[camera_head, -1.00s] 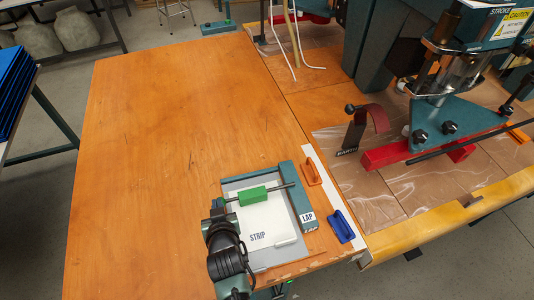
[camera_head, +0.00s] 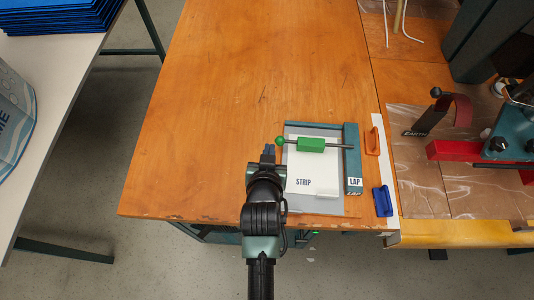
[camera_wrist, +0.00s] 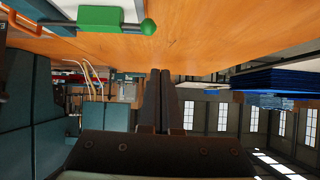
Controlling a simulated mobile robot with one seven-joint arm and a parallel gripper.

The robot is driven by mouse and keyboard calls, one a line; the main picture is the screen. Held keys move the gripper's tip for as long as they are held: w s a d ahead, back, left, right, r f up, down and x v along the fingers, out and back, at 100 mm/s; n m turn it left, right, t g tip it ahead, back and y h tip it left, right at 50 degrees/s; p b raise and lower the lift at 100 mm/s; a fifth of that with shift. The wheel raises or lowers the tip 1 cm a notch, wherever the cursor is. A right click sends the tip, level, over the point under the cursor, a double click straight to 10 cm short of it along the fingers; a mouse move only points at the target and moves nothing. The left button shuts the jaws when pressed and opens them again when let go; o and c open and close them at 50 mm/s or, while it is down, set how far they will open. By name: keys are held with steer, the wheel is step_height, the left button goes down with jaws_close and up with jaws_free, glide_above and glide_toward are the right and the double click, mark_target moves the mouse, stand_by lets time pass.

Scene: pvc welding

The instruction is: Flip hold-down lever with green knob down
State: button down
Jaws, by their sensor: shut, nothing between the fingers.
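The hold-down lever is a thin metal rod (camera_head: 337,147) with a round green knob (camera_head: 280,141) at its left end and a green block (camera_head: 311,145) along it. It runs from the teal LAP bar (camera_head: 352,165) leftward across the pale STRIP sheet (camera_head: 315,173). I cannot tell its height above the sheet. My gripper (camera_head: 268,150) is shut and empty, just left of the knob and apart from it in the picture. In the wrist view the closed fingers (camera_wrist: 160,74) point at open space, with the knob (camera_wrist: 148,27) and green block (camera_wrist: 100,17) at the top.
An orange handle (camera_head: 372,142) and a blue handle (camera_head: 382,201) lie right of the LAP bar. The red-and-teal machine (camera_head: 505,150) stands farther right. The wooden table (camera_head: 220,80) is clear behind and left. A white side table (camera_head: 50,90) stands at far left.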

steer(key=shift+v, duration=1.35)
steer(key=shift+a, duration=0.15)
